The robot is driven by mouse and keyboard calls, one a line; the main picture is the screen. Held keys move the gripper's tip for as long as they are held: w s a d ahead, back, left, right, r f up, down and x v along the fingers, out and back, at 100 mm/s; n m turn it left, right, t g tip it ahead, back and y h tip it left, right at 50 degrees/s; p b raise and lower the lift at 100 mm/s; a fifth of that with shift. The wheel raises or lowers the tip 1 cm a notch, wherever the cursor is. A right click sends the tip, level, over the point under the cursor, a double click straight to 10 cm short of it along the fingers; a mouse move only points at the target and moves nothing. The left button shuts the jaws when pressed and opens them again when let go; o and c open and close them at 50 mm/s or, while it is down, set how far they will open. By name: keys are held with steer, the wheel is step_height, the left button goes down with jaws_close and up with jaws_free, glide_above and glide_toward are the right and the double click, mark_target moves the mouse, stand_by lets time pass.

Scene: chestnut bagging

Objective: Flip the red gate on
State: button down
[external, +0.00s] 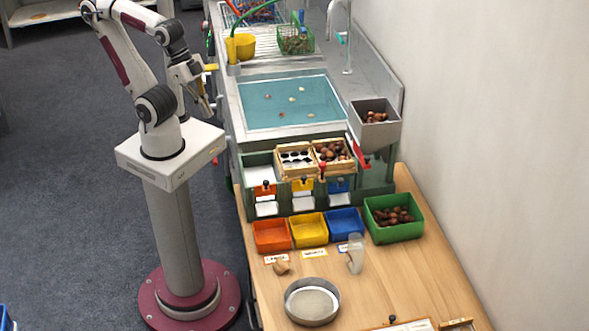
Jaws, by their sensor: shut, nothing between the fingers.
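A red gate (361,154) shows as a slanted red strip below the grey hopper (376,133) at the right end of the sorting station. The hopper holds several brown chestnuts. The gate's exact setting is too small to tell. My gripper (208,107) is shut and empty. It hangs at the left of the counter, well to the left of the red gate and apart from it.
Wooden trays (297,177) sit on the green sorting frame, with orange, yellow and blue bins (309,243) below. A green bin (418,231) holds chestnuts. A metal pan (312,319) and clear cup (356,254) stand on the table. A wall bounds the right.

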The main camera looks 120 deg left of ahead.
steer(key=shift+d+r, duration=0.2)
steer(key=shift+d, duration=0.15)
